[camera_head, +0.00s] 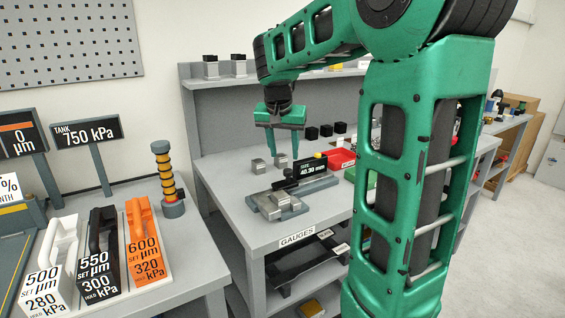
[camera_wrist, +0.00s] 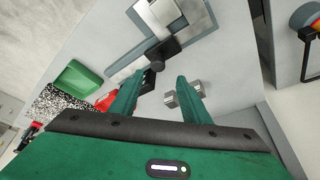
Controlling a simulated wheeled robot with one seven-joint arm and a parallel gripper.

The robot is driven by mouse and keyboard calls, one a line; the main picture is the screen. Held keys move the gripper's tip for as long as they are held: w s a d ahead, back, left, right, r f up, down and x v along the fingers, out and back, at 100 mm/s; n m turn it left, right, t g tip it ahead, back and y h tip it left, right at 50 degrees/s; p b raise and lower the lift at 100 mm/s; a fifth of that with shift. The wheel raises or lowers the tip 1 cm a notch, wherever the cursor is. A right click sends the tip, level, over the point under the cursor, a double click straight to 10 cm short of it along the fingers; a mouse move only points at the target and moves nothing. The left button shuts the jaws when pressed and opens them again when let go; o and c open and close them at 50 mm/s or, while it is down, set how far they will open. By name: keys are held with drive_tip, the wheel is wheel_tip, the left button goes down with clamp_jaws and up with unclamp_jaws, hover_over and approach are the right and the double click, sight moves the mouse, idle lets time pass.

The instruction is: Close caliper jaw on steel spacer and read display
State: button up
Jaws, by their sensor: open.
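The caliper (camera_head: 312,186) lies on the grey bench, with a dark display reading 40.30 mm. A silver metal block (camera_head: 276,205) sits at its near left end; I cannot tell whether this is the spacer or part of the jaw. In the wrist view the caliper (camera_wrist: 190,45) is at the top, with silver blocks and a black knob-like part. Two small steel blocks (camera_head: 258,166) stand on the bench behind the caliper. My gripper (camera_head: 283,152) is open and empty above the bench, behind the display. Its fingers also show in the wrist view (camera_wrist: 157,95), with a steel block near the right finger.
A red tray (camera_head: 341,158) is right of the caliper, and a green bin (camera_wrist: 76,79) shows in the wrist view. Black blocks (camera_head: 325,130) stand behind. The bench front, labelled GAUGES, has clear room at left.

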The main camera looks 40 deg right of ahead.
drive_tip(key=shift+v, duration=1.4)
drive_tip(key=s+a+f+n+g+y, duration=0.1)
drive_tip(key=s+f, duration=0.3)
drive_tip(key=s, duration=0.6)
drive_tip(key=s+a+f+n+g+y, duration=0.1)
drive_tip(key=s+a+f, duration=0.3)
drive_tip(key=s, duration=0.5)
drive_tip(key=s+a+f+n+y, duration=0.1)
drive_tip(key=s+f, duration=0.4)
drive_tip(key=s, duration=0.5)
drive_tip(key=shift+s+a+f+n+g+y, duration=0.4)
drive_tip(key=shift+a+n, duration=0.1)
drive_tip(key=shift+a, duration=0.5)
drive_tip(key=shift+w+f, duration=0.2)
drive_tip(key=shift+w, duration=0.5)
